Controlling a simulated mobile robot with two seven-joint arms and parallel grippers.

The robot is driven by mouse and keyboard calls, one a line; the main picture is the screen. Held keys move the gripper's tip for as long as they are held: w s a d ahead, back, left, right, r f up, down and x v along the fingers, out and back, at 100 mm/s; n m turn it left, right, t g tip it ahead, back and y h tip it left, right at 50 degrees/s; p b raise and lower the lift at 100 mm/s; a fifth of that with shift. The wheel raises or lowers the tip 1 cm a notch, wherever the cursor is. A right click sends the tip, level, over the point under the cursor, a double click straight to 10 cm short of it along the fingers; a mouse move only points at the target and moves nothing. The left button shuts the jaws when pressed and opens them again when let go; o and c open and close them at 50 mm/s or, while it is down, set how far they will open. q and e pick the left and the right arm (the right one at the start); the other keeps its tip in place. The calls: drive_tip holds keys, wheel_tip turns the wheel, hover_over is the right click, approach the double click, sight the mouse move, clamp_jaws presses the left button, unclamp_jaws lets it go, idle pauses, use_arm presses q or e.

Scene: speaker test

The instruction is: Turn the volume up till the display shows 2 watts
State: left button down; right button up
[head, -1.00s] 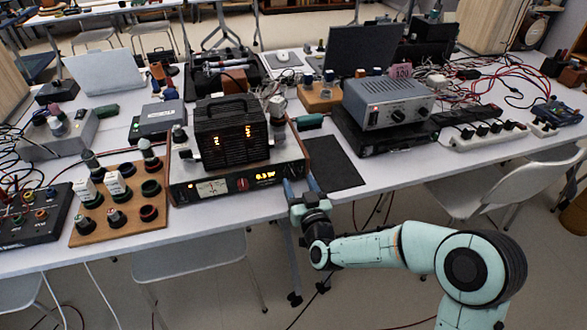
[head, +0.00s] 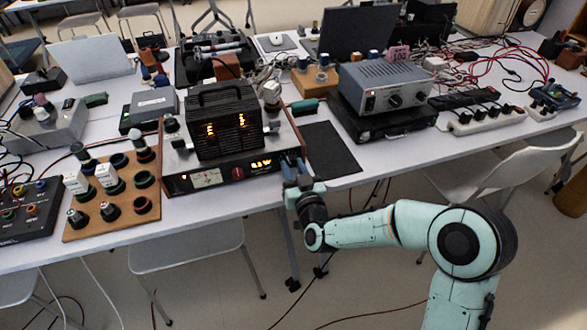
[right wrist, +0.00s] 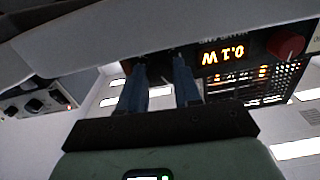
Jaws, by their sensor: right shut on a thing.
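The amplifier (head: 216,189) stands at the table's front edge, with a needle meter, a red knob (head: 237,173) and a lit orange display (head: 261,165) on its front. In the right wrist view the display (right wrist: 223,55) appears upside down and seems to read 0.1 W. My right gripper (head: 291,161) is at the right end of the front panel, just right of the display. In the wrist view its blue fingers (right wrist: 157,66) are shut on a dark knob, taken as the volume knob, which they mostly hide. My left gripper is not in view.
A wooden board (head: 87,230) with several knobs stands left. A dark mat (head: 333,150) and a grey box (head: 385,86) are right. A white chair (head: 500,170) is by the front edge.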

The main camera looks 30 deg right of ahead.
drive_tip(key=m, duration=0.4)
drive_tip(key=shift+a+r, duration=0.1)
drive_tip(key=m, duration=0.4)
drive_tip(key=shift+m, duration=0.3)
drive_tip(key=m, duration=0.4)
drive_tip(key=shift+m, duration=0.3)
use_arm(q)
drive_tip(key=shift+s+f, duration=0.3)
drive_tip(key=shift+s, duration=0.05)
use_arm(e)
drive_tip(key=shift+r+m, duration=0.1)
drive_tip(key=shift+m, duration=1.9)
drive_tip(key=o, duration=1.1)
drive_tip(key=shift+w, duration=0.1)
drive_tip(key=shift+c, duration=0.2)
